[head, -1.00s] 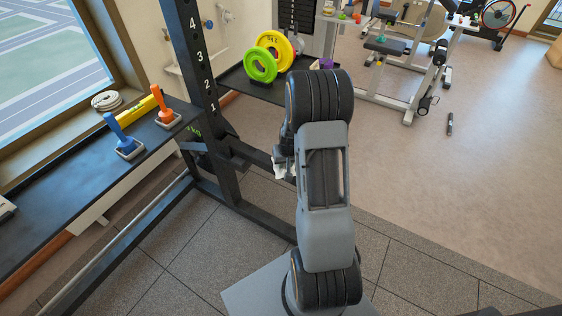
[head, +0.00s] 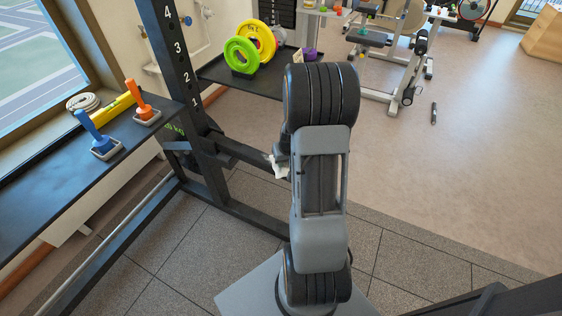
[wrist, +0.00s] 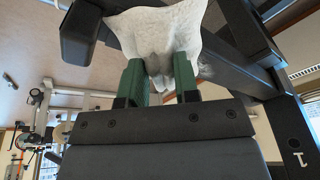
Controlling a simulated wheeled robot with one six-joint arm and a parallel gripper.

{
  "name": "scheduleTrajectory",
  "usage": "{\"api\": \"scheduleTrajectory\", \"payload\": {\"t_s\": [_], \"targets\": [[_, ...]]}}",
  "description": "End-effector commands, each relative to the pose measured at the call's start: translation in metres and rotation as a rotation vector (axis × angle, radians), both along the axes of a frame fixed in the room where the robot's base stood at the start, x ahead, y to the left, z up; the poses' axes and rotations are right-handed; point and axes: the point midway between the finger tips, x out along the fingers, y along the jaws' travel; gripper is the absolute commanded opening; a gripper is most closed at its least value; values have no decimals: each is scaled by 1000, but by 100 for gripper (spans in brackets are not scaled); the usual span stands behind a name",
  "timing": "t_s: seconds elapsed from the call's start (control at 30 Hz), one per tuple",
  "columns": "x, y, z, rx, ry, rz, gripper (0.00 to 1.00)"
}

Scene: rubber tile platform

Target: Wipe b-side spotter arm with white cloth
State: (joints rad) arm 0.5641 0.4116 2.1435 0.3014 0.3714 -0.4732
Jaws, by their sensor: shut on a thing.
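The white cloth (wrist: 158,32) is pinched between the green fingers of my gripper (wrist: 158,78) in the wrist view. It spreads above the fingertips and lies over or against a dark bar, which looks like the spotter arm (wrist: 80,32); contact is hard to tell. In the head view the spotter arm (head: 240,152) runs out from the black rack upright toward my arm. A bit of the cloth (head: 277,167) shows at its outer end, left of my arm. My arm hides most of the gripper and the bar's tip there.
The numbered rack upright (head: 181,75) stands left of my arm. A dark shelf (head: 55,172) by the window holds blue (head: 96,135) and orange (head: 140,100) handled tools. Green (head: 241,56) and yellow (head: 262,42) plates stand on a black tray behind. Open floor lies to the right.

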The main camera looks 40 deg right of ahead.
Motion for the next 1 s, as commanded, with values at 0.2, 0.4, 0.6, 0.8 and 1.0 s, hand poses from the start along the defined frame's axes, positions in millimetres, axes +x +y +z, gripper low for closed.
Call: {"api": "scheduleTrajectory", "payload": {"t_s": [0.2, 0.4, 0.6, 0.8, 1.0], "targets": [[-11, -4, -7, 7, 26, -2, 0], [-13, -4, 4, 9, 27, -4, 0], [-13, -4, 28, 9, 28, -2, 0], [-12, -1, 54, 9, 24, 7, 0], [-10, 1, 66, 5, 20, 12, 0]]}}
